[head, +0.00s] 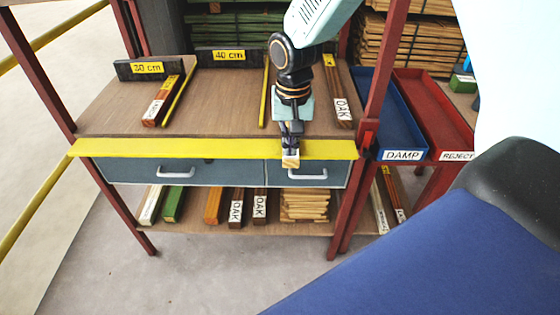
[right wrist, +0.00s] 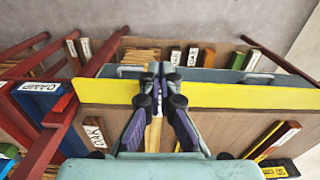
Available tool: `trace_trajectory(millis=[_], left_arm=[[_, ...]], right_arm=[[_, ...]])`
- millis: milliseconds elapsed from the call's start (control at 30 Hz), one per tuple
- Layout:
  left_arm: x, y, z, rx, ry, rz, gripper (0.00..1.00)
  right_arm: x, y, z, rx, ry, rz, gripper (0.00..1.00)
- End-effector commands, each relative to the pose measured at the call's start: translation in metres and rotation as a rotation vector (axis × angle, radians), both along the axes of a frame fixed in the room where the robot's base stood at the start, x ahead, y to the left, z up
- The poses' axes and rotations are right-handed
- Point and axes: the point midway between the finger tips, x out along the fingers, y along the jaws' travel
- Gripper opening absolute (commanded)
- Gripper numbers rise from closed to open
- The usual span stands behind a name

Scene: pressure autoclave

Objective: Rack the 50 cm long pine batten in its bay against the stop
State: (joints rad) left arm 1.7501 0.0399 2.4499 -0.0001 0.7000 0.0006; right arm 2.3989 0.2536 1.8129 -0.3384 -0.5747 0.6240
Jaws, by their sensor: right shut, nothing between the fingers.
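The pine batten shows as a pale wooden end (head: 290,159) at the shelf's yellow front edge, just below my right gripper (head: 290,144). Its rest is hidden behind the gripper and arm in the head view. In the right wrist view, a strip of pale wood (right wrist: 153,134) shows between the fingers of the right gripper (right wrist: 160,70). The right gripper is shut with nothing in it, close over the batten's front end; I cannot tell if it touches. Black stop blocks marked 30 cm (head: 147,68) and 40 cm (head: 228,55) stand at the back. No 50 cm label shows. My left gripper is not in view.
Yellow dividers (head: 265,92) split the shelf (head: 215,105). An OAK batten (head: 160,99) lies in the left bay, another (head: 338,92) at the right. A blue DAMP tray (head: 387,110) and a red REJECT tray (head: 437,105) stand right of the red post (head: 372,90).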

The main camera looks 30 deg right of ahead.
Motion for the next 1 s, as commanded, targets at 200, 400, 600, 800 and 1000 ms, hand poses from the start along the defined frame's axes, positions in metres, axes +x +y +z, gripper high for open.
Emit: trace_trajectory(millis=[200, 400, 600, 800, 1000], left_arm=[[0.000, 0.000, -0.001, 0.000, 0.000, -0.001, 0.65], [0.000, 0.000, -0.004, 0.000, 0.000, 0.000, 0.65], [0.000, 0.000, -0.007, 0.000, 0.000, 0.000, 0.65], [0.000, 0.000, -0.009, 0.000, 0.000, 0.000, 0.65], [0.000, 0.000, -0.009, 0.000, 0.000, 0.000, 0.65]], right_arm=[[-0.011, -0.004, -0.010, -0.001, 0.026, -0.041, 0.00], [-0.012, -0.004, -0.045, -0.001, 0.027, -0.040, 0.00], [-0.010, -0.003, -0.083, -0.001, 0.026, -0.039, 0.00], [0.006, -0.008, -0.101, -0.001, 0.018, -0.039, 0.00], [0.023, -0.018, -0.101, -0.001, 0.021, -0.037, 0.00]])
